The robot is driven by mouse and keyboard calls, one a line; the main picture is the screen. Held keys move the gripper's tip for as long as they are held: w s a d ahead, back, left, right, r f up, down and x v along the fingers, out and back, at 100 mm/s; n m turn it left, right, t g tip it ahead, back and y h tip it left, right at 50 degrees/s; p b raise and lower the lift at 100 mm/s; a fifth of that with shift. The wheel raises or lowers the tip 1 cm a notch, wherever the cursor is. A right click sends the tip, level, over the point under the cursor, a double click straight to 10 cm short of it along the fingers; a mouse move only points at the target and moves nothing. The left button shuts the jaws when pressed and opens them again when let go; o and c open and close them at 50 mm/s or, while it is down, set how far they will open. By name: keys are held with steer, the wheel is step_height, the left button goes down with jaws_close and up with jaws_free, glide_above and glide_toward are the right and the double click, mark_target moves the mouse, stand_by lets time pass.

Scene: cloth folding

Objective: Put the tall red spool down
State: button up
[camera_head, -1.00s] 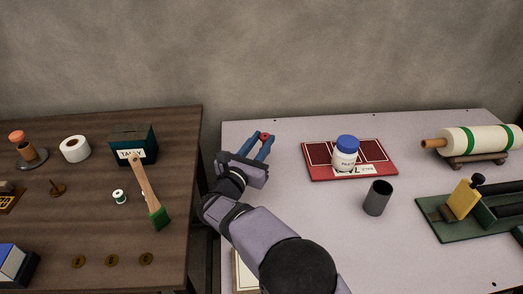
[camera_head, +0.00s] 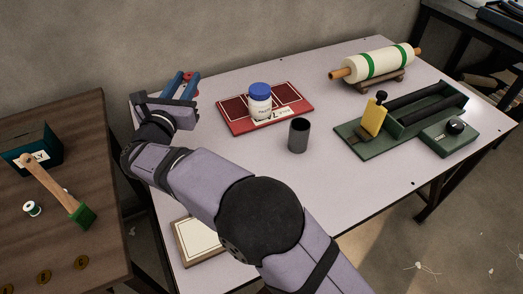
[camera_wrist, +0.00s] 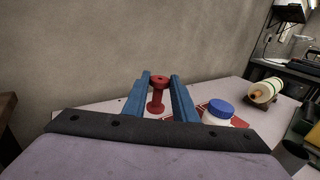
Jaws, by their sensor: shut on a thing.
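The tall red spool (camera_wrist: 158,95) stands upright between the blue fingers of my gripper (camera_wrist: 160,88) in the wrist view. It has a wide round top and a narrower waist. In the head view, only a small part of the red spool (camera_head: 189,75) shows between the fingertips of my gripper (camera_head: 181,82), over the back left corner of the pale table (camera_head: 340,185). My gripper is shut on the spool. Whether the spool's foot touches the table cannot be told.
A red panelled board (camera_head: 233,113) carries a white jar with a blue lid (camera_head: 260,102), right of my gripper. A dark grey cup (camera_head: 298,135), a rolling pin (camera_head: 375,64) and a green device (camera_head: 365,145) are farther right. A framed card (camera_head: 196,241) lies at the front left.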

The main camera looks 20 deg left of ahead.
steer(key=s+d+f+m+g+h, duration=0.15)
steer(key=d+m+h, duration=0.25)
steer(key=d+h, duration=0.45)
steer(key=s+d+m+g+h, duration=0.15)
steer(key=d+m+h, duration=0.35)
steer(key=d, duration=0.7)
steer(key=shift+s+d+f, duration=0.1)
steer(key=shift+s+f, duration=0.05)
steer(key=shift+f, duration=1.55)
steer(key=shift+s+a+f, duration=0.1)
steer(key=shift+s+f, duration=0.05)
steer(key=shift+f, duration=1.5)
steer(key=shift+s+d+f, duration=0.1)
steer(key=shift+s+f, duration=0.05)
steer(key=shift+f, duration=1.55)
steer(key=shift+f+b, duration=0.2)
steer(key=shift+b, duration=0.25)
steer(key=o, duration=1)
steer(key=shift+r, duration=0.1)
